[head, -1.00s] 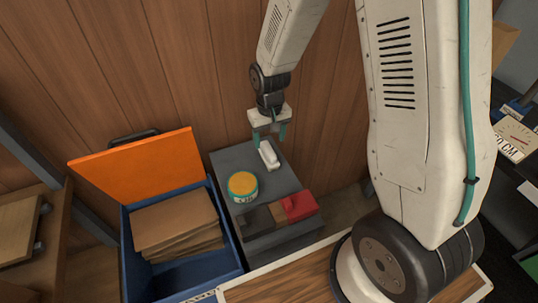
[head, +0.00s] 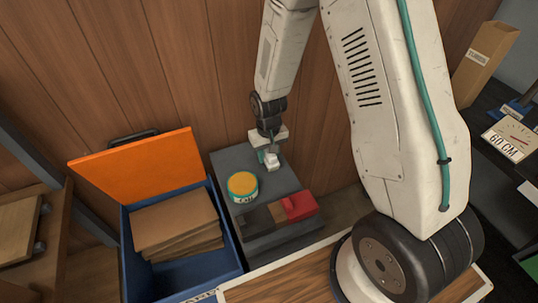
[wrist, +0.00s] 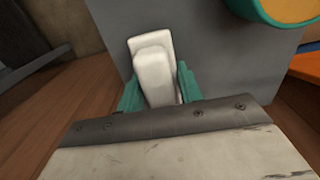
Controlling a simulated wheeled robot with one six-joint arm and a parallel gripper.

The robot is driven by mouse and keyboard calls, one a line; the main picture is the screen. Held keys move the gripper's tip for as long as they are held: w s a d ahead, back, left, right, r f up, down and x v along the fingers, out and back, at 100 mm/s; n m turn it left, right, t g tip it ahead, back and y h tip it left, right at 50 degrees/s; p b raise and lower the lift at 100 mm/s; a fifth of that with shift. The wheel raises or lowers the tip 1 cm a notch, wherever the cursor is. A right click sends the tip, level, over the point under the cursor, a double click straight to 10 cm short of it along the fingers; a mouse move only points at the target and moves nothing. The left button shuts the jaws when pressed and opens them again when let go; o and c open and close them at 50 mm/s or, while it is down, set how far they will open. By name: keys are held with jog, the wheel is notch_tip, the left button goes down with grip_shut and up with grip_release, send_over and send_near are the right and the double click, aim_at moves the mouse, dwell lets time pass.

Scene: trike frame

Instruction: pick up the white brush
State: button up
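The white brush (head: 272,166) lies on the dark grey top of a low cabinet (head: 282,183). In the head view my gripper (head: 266,151) is down over the brush's far end and hides part of it. In the wrist view the brush (wrist: 152,58) lies lengthwise between the two teal fingers of my gripper (wrist: 159,84), one finger on each side. The fingers stand apart and very close to its sides; firm contact on both sides does not show. The brush's near end is hidden by the gripper body.
A round tin (head: 242,186) with a yellow top stands left of the brush. A red block (head: 299,206) and darker blocks lie at the cabinet's front. A blue box (head: 129,250) with an orange lid (head: 140,166) stands to the left. A wooden wall (head: 175,70) rises behind.

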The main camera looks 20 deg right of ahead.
jog(key=c, duration=0.3)
jog(key=shift+c, duration=0.2)
jog(key=shift+r, duration=0.15)
notch_tip(320, 180, up, 10)
jog(key=shift+f, duration=0.15)
